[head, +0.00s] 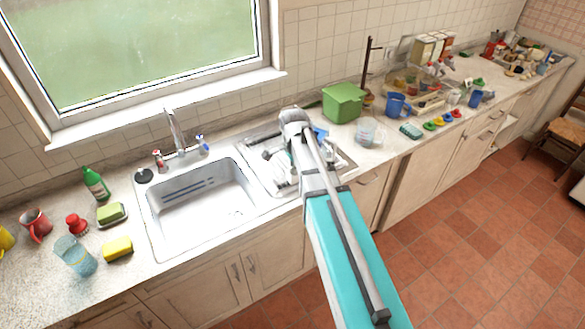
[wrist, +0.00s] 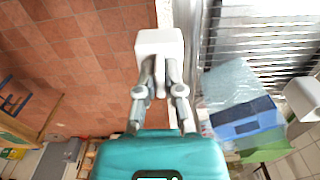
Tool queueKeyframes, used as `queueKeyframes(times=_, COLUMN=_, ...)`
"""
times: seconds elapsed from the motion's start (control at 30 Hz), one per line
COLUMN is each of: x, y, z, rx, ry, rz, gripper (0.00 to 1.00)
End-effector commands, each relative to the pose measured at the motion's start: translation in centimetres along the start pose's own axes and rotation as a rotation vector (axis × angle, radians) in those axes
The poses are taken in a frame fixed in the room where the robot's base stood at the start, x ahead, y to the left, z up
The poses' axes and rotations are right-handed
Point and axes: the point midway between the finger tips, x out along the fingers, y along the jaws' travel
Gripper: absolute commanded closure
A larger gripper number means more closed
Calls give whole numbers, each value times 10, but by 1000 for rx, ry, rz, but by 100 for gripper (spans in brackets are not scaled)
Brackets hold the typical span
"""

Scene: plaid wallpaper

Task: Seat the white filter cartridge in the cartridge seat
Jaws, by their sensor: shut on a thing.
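In the wrist view, the white filter cartridge (wrist: 159,42) shows as a pale block at the tips of my gripper (wrist: 161,75). The fingers are shut on its near end. It hangs in front of the counter's edge, with red floor tiles and part of the counter behind it. In the head view, my arm reaches over the drainboard beside the sink and hides the gripper and cartridge. I cannot make out the cartridge seat for certain. A blue piece (wrist: 243,117) lies by a clear, pale sheet-like thing (wrist: 232,83) right of the gripper.
The ribbed metal drainboard (wrist: 260,40) lies right of the gripper in the wrist view. A green box (head: 343,102) and a clear mug (head: 370,132) stand beyond my arm. The sink (head: 200,200) is empty, with a tap (head: 175,130) behind it.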

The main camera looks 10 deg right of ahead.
Motion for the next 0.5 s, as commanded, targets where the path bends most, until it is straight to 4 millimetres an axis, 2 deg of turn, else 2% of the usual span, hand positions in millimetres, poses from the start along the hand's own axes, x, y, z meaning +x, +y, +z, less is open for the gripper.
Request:
queueKeyframes(times=0.27, x=2, y=0, z=0, rx=0, ry=0, rz=0, gripper=100)
queueKeyframes(times=0.5, x=20, y=0, z=0, rx=0, ry=0, rz=0, gripper=100)
